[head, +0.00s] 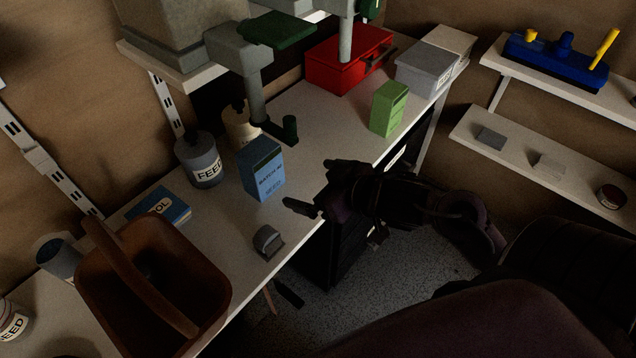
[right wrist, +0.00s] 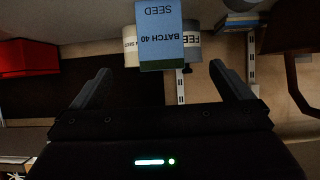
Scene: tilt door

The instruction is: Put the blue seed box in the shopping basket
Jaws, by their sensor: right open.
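The blue seed box (head: 262,172) stands upright on the white bench in the head view. Its front carries dark lettering. In the right wrist view the blue seed box (right wrist: 160,38) appears upside down, beyond the fingertips and between them, reading "BATCH 40 SEED". My right gripper (head: 306,188) is open and empty, just to the right of the box and apart from it; its two fingers show in the right wrist view (right wrist: 160,82). The brown shopping basket (head: 205,275) with a raised handle stands at the front left of the bench. My left gripper is not in view.
A grey feed can (head: 201,160) and a cream can (head: 240,125) stand behind the box. A grey object (head: 268,241) sits at the bench edge. A green box (head: 389,108) and red toolbox (head: 345,62) stand farther back.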

